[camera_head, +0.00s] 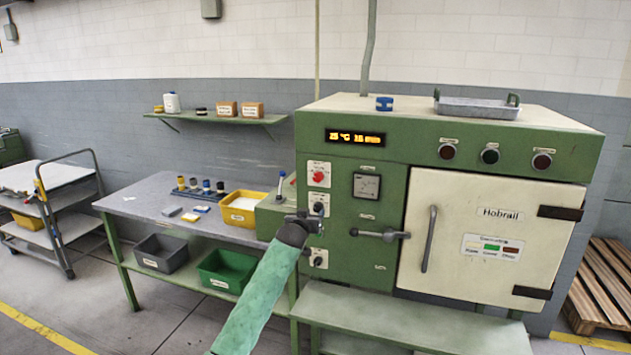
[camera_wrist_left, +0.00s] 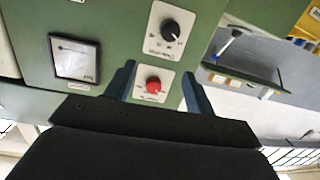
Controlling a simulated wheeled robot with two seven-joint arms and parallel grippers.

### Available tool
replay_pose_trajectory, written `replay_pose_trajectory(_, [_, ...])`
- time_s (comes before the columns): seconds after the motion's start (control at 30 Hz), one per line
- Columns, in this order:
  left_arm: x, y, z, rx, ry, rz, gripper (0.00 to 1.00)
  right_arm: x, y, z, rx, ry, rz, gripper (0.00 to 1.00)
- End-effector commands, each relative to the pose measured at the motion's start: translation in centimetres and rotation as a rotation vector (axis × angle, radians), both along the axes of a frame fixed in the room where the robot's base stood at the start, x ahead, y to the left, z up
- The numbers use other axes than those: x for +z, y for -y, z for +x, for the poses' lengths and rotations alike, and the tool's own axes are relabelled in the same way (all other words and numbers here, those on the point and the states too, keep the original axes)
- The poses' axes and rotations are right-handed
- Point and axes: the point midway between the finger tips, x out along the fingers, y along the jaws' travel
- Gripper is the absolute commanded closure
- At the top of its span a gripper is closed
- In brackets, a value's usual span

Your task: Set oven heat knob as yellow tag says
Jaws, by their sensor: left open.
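The green oven (camera_head: 345,225) has a column of knobs on white plates at its left side. The top one is a red knob (camera_head: 319,176). Below it is a black knob (camera_head: 319,209), partly covered by my left gripper (camera_head: 303,217). A third dark knob (camera_head: 318,260) is lower. In the left wrist view, turned over, the red knob (camera_wrist_left: 153,86) appears between the two open blue fingers, with the black knob (camera_wrist_left: 170,30) above; contact cannot be told. The oven display (camera_head: 355,137) appears to read 25 °C and 15 min. A small card with yellow (camera_head: 201,209) lies on the bench; its text is unreadable.
A lever handle (camera_head: 380,234) and the cream door's handle (camera_head: 429,240) stick out to the right. A yellow bin (camera_head: 243,208) stands on the bench (camera_head: 150,206) at left. A green ledge (camera_head: 410,322) juts out below the oven. A metal tray (camera_head: 477,107) is on top.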

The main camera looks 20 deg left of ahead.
Motion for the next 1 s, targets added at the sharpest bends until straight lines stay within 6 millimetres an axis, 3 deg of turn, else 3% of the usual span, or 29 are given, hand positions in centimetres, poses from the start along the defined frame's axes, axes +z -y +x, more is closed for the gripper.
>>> replay_pose_trajectory(0.03, [2.6,-0.4,0.8,0.001,0.032,-0.003,0.46,-0.2,0.2,-0.2,0.001,0.0,-0.001,1.0])
replay_pose_trajectory(0.1, [4.9,-0.7,1.4,0.003,0.062,-0.008,0.46,-0.5,0.3,-0.4,0.002,0.001,-0.002,1.0])
replay_pose_trajectory(0.3, [7.9,-1.2,2.4,0.004,0.103,-0.015,0.46,-1.0,0.6,-0.8,0.002,0.006,-0.004,1.0])
replay_pose_trajectory(0.57, [8.2,-1.2,4.8,0.004,0.102,-0.015,0.46,-2.5,1.5,-2.0,0.008,0.017,-0.01,1.0])
replay_pose_trajectory(0.8, [8.2,-1.4,8.1,0.005,0.102,-0.015,0.46,-3.7,2.4,-4.9,0.01,0.006,-0.015,1.0])
replay_pose_trajectory(1.0, [8.0,-1.3,9.6,0.004,0.103,-0.014,0.46,-4.3,2.7,-6.5,0.01,-0.005,-0.016,1.0])
